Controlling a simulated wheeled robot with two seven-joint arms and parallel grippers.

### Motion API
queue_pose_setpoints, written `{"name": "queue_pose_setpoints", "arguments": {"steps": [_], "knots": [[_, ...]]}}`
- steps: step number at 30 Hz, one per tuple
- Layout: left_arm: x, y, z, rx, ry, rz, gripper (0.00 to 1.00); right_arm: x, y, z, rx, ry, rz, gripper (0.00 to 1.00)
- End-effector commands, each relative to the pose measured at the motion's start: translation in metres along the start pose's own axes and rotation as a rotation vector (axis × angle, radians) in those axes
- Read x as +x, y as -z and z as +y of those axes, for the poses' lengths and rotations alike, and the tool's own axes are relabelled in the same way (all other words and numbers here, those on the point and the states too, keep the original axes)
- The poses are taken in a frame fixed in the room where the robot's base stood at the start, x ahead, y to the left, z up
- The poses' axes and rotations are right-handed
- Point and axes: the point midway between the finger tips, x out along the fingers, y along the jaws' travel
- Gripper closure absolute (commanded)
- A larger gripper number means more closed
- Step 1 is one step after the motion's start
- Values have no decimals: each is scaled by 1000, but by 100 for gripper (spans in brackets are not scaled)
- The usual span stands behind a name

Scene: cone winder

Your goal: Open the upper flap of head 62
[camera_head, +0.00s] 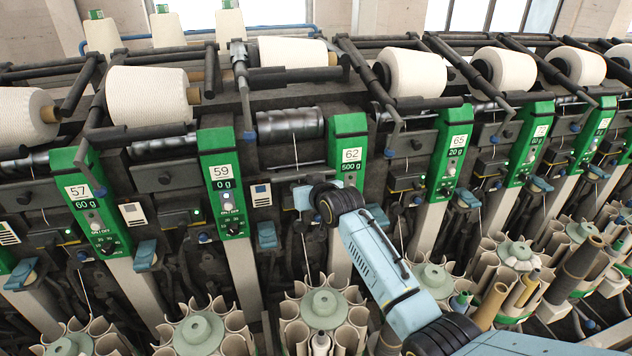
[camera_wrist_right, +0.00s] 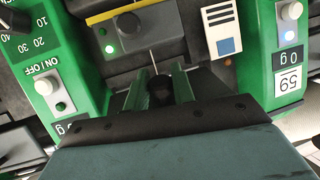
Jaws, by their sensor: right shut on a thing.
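The green panel marked 62 (camera_head: 348,155) shows 500 g in the head view. To its left is a bay with a grey drum (camera_head: 290,123) and a dark housing below it. My right gripper (camera_head: 303,197) is in front of this bay, between panels 59 and 62. In the right wrist view, upside down, my right gripper (camera_wrist_right: 163,82) is shut on a small black part (camera_wrist_right: 160,92) between its fingers. A grey housing with a yellow edge (camera_wrist_right: 140,42) lies just beyond. I cannot clearly tell the upper flap from the housing. My left gripper is not in view.
Panel 59 (camera_head: 222,180) stands left of my right gripper and panel 65 (camera_head: 453,150) to the right. White yarn cones (camera_head: 292,52) sit above. A thin thread (camera_wrist_right: 153,60) runs close to the fingers.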

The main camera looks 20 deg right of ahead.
Motion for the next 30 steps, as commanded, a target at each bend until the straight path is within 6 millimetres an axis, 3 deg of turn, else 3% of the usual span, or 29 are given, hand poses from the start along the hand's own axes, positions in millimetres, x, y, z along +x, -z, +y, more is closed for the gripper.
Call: {"name": "queue_pose_setpoints", "arguments": {"steps": [7, 8, 12, 23, 30], "knots": [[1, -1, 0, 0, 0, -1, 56, 0, 0, 0, -2, 0, 1, 100], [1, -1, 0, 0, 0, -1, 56, 0, 0, 0, -1, 0, 1, 74], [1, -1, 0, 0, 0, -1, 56, 0, 0, 1, -1, -1, 1, 55], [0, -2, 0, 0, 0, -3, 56, -4, 0, 1, -1, -1, 2, 55], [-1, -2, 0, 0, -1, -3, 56, -31, 0, 1, -1, -1, 3, 55]]}}
